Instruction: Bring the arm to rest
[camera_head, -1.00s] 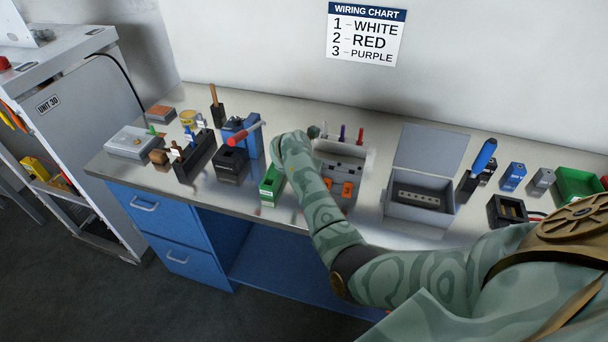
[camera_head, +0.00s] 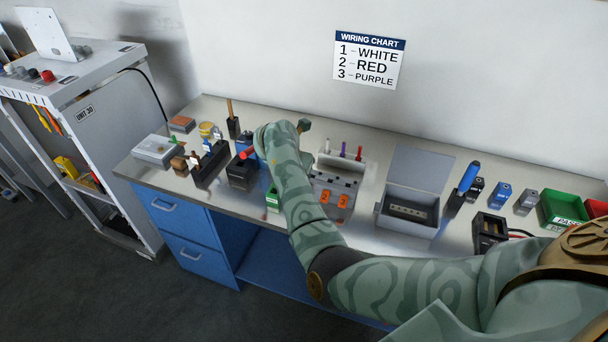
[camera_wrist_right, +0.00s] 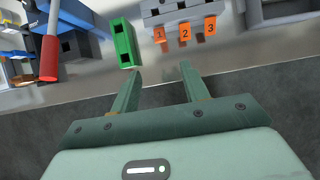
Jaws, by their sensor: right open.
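My right arm reaches in from the lower right in the head view, with its forearm over the middle of the workbench (camera_head: 225,208). In the right wrist view my right gripper (camera_wrist_right: 160,72) is open, with nothing between its fingers. Its fingertips are near the bench's front edge, with the dark floor behind the fingers. A green block (camera_wrist_right: 123,44) lies just beyond the left finger. A grey fixture (camera_wrist_right: 180,12) with orange tabs numbered 1, 2 and 3 stands beyond the right finger. My left gripper is not in view.
A red-handled tool (camera_wrist_right: 50,45) lies left of the green block. An open grey box (camera_head: 408,210), a blue-handled tool (camera_head: 469,177) and a green bin (camera_head: 561,207) stand to the right. A wiring chart (camera_head: 369,60) hangs on the wall. Bare floor lies in front of the bench.

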